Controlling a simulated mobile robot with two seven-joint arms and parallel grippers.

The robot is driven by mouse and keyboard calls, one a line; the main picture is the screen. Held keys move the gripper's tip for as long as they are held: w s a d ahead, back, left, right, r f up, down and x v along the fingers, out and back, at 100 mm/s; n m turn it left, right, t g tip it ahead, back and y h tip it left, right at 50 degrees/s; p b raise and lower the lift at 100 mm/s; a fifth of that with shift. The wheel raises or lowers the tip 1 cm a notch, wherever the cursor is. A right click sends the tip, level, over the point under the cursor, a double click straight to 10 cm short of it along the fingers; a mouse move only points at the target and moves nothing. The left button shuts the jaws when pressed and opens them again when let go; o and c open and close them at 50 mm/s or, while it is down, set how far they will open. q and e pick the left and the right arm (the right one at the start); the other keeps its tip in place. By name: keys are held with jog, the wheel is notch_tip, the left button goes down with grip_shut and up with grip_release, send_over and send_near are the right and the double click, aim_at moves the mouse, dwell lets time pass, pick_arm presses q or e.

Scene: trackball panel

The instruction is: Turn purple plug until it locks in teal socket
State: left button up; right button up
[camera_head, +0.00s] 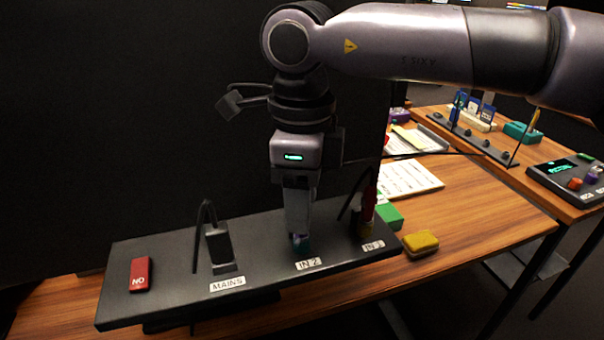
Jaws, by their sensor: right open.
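My right gripper (299,233) points straight down over the socket labelled IN 2 on the black panel (170,262). Its fingertips are open around or just above the purple plug (296,239), of which only a small bit shows. The teal socket (304,246) shows just below the fingertips. The fingers hide most of the plug, so I cannot tell how far it is turned or whether the fingers touch it. My left gripper is not in view.
A red NO block (140,274), a black MAINS plug (219,247) with a cable, and a red and yellow plug (367,212) at IN 3 stand on the panel. A yellow sponge (420,243) and a green block (389,216) lie right of it. A dark wall rises behind.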

jog(key=shift+f, duration=0.45)
grip_shut()
